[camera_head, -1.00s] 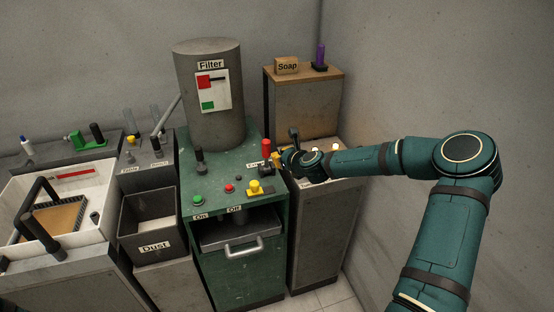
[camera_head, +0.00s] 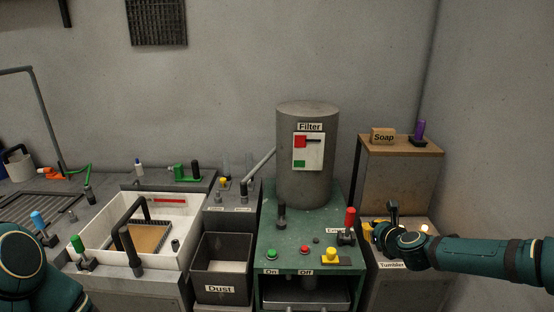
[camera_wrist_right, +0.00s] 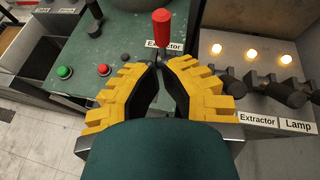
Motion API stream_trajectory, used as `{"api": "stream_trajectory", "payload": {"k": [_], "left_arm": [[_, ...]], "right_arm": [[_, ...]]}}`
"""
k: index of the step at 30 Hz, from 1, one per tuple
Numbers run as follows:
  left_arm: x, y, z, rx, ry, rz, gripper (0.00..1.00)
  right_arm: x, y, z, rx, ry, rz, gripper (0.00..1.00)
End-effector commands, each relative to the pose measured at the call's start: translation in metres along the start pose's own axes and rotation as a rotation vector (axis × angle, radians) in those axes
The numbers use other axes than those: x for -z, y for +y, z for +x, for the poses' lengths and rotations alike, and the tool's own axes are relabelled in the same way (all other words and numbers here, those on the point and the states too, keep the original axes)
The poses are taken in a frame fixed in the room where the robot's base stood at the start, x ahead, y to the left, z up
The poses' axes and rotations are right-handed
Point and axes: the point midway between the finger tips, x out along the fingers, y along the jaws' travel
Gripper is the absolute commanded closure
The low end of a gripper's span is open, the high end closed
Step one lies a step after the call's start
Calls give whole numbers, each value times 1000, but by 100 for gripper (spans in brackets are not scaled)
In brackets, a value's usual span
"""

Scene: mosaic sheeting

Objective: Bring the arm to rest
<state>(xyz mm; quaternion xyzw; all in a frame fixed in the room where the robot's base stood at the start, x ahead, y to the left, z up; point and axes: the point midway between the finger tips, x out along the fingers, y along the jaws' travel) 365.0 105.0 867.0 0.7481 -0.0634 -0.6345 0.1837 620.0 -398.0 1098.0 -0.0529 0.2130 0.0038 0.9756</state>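My right arm (camera_head: 490,259) comes in from the right edge in the head view. My right gripper (camera_head: 369,232), with yellow fingers, is by the front of the tumbler cabinet, right of the red extractor lever (camera_head: 350,217) and apart from it. In the right wrist view, the right gripper (camera_wrist_right: 160,68) has its fingers spread at the base, with a narrow gap between the tips and nothing held. The red lever (camera_wrist_right: 162,30) stands just beyond the tips. Part of my left arm (camera_head: 22,265) shows at the lower left; its gripper is out of frame.
The green filter machine (camera_head: 300,235) with its grey cylinder (camera_head: 309,170) stands left of the gripper. The cabinet has lit lamps and dark switches (camera_wrist_right: 285,92) close by. A soap box (camera_head: 383,136) sits on the shelf behind. A dust bin (camera_head: 221,290) and white tray (camera_head: 188,210) lie further left.

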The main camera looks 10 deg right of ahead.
Motion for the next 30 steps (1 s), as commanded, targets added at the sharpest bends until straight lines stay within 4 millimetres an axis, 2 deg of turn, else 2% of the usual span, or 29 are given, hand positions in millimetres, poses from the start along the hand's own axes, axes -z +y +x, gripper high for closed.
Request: {"api": "stream_trajectory", "payload": {"k": [2, 5, 10, 15, 18, 21, 24, 27, 30], "left_arm": [[0, -1, 2, 0, 0, 0, 53], [-1, -2, 6, 0, -2, 1, 53], [-4, -6, 17, 2, -5, 1, 53], [-7, -10, 28, 3, -9, 2, 53], [-8, -12, 34, 3, -11, 3, 53], [-10, -14, 41, 4, -13, 4, 53], [-12, -16, 46, 5, -15, 4, 53], [-13, -18, 51, 5, -17, 5, 53], [-13, -18, 53, 5, -18, 5, 53]], "right_arm": [[8, 15, 4, -28, 13, -49, 100], [30, 53, 12, -99, 45, -194, 100], [94, 149, 18, -309, 95, -616, 100], [167, 237, -1, -562, 78, -1106, 100], [210, 276, -22, -718, 32, -1396, 100], [251, 306, -47, -876, -41, -1681, 100], [286, 323, -73, -1026, -135, -1938, 100], [312, 331, -95, -1149, -231, -2144, 100], [329, 332, -111, -1235, -307, -2280, 100]]}}
